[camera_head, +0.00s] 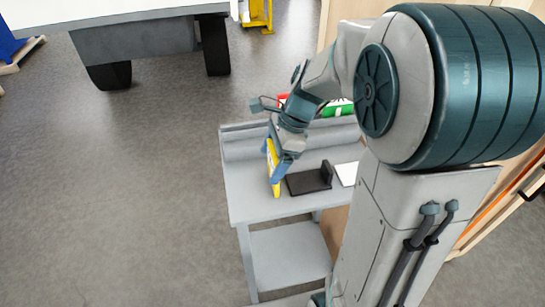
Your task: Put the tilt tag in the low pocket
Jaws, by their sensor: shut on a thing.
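My gripper (279,170) is over the left part of a small grey bench and points down. It is shut on a flat, upright yellow piece with a pale face (272,164), which looks like the tilt tag. The fingers partly cover it. Its lower end is close to the bench top; I cannot tell whether it touches. I cannot make out the low pocket for certain in this view; my arm hides part of the bench's right side.
The grey bench (247,203) has a raised ledge at the back and a lower shelf (288,255). A black L-shaped stand (308,180) and a white flat item (346,173) lie right of my gripper. Green (338,108) and red items sit behind. Floor at left is clear.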

